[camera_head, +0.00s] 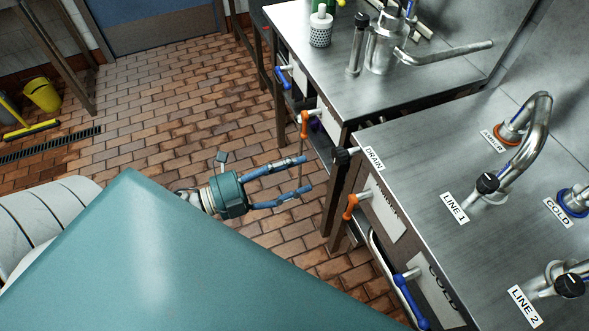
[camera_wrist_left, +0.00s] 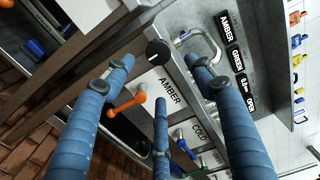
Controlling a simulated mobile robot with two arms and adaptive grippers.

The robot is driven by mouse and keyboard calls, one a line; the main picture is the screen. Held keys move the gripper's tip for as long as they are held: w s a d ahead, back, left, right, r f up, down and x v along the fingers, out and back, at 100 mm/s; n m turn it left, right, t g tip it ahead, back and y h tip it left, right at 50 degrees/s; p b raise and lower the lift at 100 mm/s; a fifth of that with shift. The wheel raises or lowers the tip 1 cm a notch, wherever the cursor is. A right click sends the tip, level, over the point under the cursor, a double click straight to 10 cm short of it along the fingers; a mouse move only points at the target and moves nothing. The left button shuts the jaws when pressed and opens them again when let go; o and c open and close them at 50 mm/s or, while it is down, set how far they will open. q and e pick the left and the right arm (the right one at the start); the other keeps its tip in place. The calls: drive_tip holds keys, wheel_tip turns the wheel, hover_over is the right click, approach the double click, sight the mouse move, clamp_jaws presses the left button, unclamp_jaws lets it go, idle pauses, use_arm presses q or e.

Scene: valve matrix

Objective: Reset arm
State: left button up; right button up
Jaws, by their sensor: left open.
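My left gripper (camera_head: 305,173) is open and empty over the brick floor, just left of the steel counter. Its blue fingers point right toward the counter front. In the left wrist view the open gripper (camera_wrist_left: 158,62) shows its blue fingers spread, with nothing between them. An orange lever handle (camera_head: 350,206) on the counter front is to the right of the fingertips, apart from them in the head view. The orange handle also shows in the left wrist view (camera_wrist_left: 127,104), beside an AMBER plate (camera_wrist_left: 172,92). My right gripper is out of view.
The near steel counter (camera_head: 440,170) carries taps and labels. A blue lever (camera_head: 412,300) is lower right. A second counter (camera_head: 330,60) stands behind. A yellow bucket (camera_head: 42,95) is far left. The brick floor between is clear.

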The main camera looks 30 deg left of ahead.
use_arm(q)
drive_tip(key=s+a+f+n+g+y, duration=0.1)
drive_tip(key=a+f+n+y, duration=0.3)
drive_tip(key=f, duration=0.6)
drive_tip(key=s+a+f+n+g+y, duration=0.1)
drive_tip(key=s+a+f+n+y, duration=0.3)
drive_tip(key=f, duration=0.6)
drive_tip(key=w+a+f+n+g+y, duration=0.1)
drive_tip(key=a+f+n+y, duration=0.15)
drive_tip(key=f+n, duration=0.6)
drive_tip(key=s+d+f+n+g, duration=0.25)
drive_tip(key=s+f+g, duration=0.25)
drive_tip(key=s+f, duration=1)
drive_tip(key=s+d+f+n+g, duration=0.4)
drive_tip(key=s+f, duration=0.5)
drive_tip(key=s, duration=0.5)
drive_tip(key=shift+s+d+f+g, duration=0.2)
drive_tip(key=shift+d+g, duration=0.4)
drive_tip(key=shift+d, duration=0.55)
drive_tip(key=shift+y, duration=0.25)
